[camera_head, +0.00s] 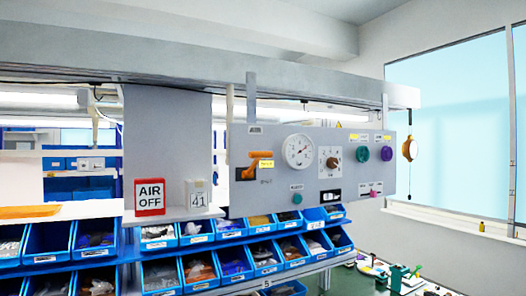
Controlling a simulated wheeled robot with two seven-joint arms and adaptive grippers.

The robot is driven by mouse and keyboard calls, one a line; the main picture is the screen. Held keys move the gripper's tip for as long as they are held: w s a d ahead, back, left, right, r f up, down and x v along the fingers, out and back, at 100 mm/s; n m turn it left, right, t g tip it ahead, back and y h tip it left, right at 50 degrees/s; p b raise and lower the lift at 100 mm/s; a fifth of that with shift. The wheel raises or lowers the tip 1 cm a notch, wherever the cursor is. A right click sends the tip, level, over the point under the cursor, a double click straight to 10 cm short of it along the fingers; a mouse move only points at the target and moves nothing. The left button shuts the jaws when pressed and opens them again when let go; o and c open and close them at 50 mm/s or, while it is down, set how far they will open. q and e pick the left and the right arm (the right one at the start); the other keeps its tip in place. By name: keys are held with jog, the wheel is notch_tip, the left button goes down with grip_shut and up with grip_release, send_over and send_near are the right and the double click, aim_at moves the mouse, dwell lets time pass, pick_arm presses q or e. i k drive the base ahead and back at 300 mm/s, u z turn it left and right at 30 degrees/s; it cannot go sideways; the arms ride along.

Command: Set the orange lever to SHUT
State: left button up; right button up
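The orange lever (250,171) is on the left part of a grey control panel (300,176) that hangs from an overhead beam. It has a roughly level upper part and a part slanting down to the left. A yellow tag (266,163) is beside it, and small dark lettering is below; both are too small to read surely. Which marked position the lever points to cannot be told. Neither of my grippers is in view.
The panel also bears a round white gauge (298,151), a brown knob (333,162), a green knob (362,153) and a purple knob (386,153). An AIR OFF sign (150,197) stands left. Blue bins (49,240) fill racks below.

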aim_at(249, 173)
jog(key=k, duration=0.45)
jog(key=z, duration=1.1)
jog(key=i, duration=0.65)
jog(key=u, duration=0.35)
